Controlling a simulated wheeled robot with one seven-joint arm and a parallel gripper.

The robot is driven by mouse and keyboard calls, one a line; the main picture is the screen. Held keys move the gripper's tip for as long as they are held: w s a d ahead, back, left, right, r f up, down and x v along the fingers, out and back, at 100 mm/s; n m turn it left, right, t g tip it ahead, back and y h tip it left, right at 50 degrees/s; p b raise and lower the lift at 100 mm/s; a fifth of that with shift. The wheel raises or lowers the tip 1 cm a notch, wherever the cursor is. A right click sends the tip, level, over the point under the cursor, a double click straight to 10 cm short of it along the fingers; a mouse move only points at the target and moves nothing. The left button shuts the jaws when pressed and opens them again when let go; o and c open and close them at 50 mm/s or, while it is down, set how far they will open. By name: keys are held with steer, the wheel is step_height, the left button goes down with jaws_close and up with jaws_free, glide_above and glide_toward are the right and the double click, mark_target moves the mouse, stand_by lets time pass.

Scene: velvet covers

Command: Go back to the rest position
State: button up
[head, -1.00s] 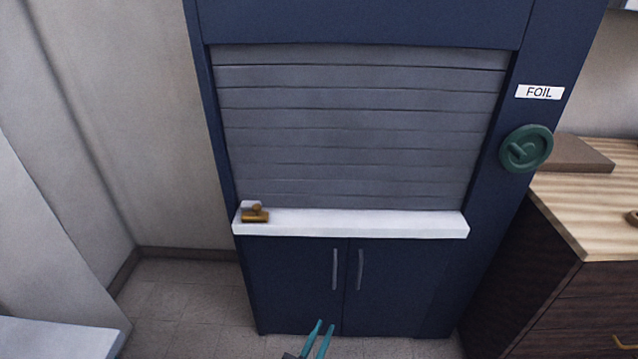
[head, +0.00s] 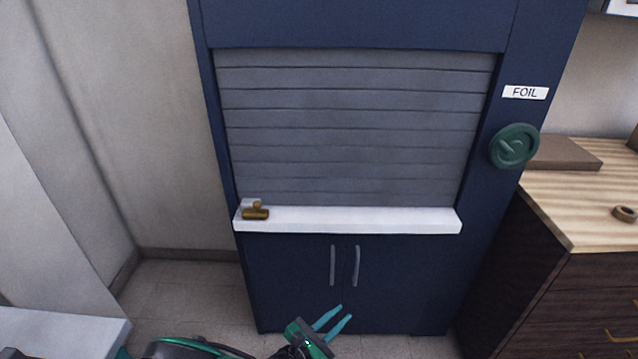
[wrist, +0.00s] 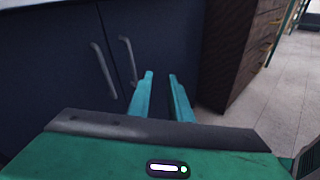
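My gripper (head: 337,315) is low in the head view, in front of the lower doors of a dark blue cabinet (head: 420,275). Its two teal fingers are apart with nothing between them. In the wrist view the fingers (wrist: 160,95) also show a clear gap, with the cabinet doors (wrist: 70,60) and their handles beyond them to the left. The cabinet's grey slatted shutter (head: 355,130) is down to the white ledge (head: 360,219). A green handwheel (head: 514,147) is on the cabinet's right side under a FOIL label (head: 525,92).
A brass-coloured object (head: 255,211) sits at the ledge's left end. A wooden-topped drawer unit (head: 585,205) stands at right, with a small ring (head: 624,213) and a flat board (head: 565,153) on it. A pale surface (head: 60,335) is at lower left. Floor (head: 190,285) is clear left of the cabinet.

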steer(key=d+r+m+g+y, duration=0.3)
steer(key=d+r+m+g, duration=1)
steer(key=d+r+m, duration=0.75)
steer(key=s+d+r+m+g+y, duration=0.1)
steer(key=s+d+r+m+y, duration=0.4)
steer(key=s+d+r, duration=0.65)
steer(key=s+d+r+m+t+y, duration=0.2)
steer(key=s+m, duration=0.4)
steer(key=s, duration=0.4)
steer(key=shift+s+d+r+y, duration=0.35)
steer(key=shift+d+r+y, duration=0.15)
steer(key=shift+d+r, duration=0.2)
steer(key=shift+w, duration=0.1)
steer(key=shift+w+f, duration=0.25)
steer(key=shift+w, duration=0.25)
